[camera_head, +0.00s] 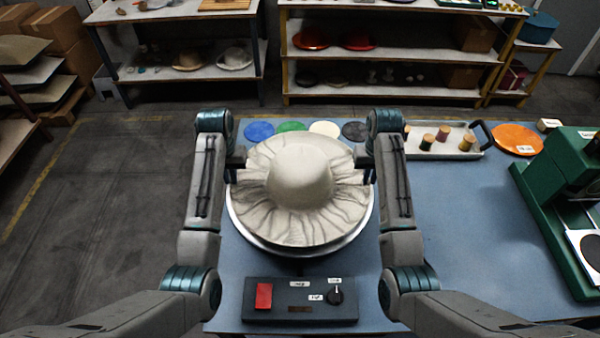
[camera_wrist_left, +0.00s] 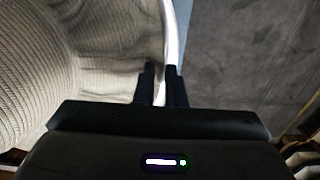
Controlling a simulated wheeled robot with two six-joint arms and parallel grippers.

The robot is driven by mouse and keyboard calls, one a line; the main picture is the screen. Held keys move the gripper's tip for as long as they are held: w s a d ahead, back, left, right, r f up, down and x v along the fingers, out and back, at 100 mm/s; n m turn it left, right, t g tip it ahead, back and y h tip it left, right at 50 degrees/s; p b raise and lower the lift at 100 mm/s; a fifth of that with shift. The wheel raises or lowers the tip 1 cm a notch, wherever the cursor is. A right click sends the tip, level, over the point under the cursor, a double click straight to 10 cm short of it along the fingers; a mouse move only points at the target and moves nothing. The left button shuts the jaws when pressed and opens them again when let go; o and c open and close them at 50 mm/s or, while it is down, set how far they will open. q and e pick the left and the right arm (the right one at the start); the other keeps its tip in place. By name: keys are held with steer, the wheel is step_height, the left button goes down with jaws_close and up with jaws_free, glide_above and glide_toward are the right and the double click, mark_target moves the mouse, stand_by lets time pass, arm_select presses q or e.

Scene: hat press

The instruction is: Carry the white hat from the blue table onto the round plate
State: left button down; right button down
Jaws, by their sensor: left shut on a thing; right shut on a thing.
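The white hat (camera_head: 300,172), with a round crown and a wide wavy brim, is over the round plate (camera_head: 305,252). The plate's pale rim shows around the front of the brim. I cannot tell whether the brim touches the plate. My left gripper (camera_head: 235,174) is shut on the left side of the brim, and my right gripper (camera_head: 366,172) is shut on the right side. In the left wrist view the ribbed hat (camera_wrist_left: 75,60) fills the left, with its edge at my fingers (camera_wrist_left: 160,88). The fingertips are mostly hidden in the head view.
On the blue table (camera_head: 460,225), a control box (camera_head: 300,300) lies in front of the plate. Coloured discs (camera_head: 290,127) lie behind it. A tray with spools (camera_head: 440,142), an orange disc (camera_head: 517,138) and a green press (camera_head: 560,210) are to the right.

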mark_target(233, 186)
arm_select(q)
steer(key=shift+w+a, duration=0.1)
arm_select(e)
steer(key=shift+w+d, duration=0.1)
arm_select(q)
steer(key=shift+s+r, duration=0.2)
steer(key=shift+s, duration=0.05)
arm_select(e)
steer(key=shift+s+r, duration=0.2)
steer(key=shift+s, duration=0.05)
arm_select(q)
steer(key=shift+f, duration=0.1)
arm_select(e)
steer(key=shift+f, duration=0.1)
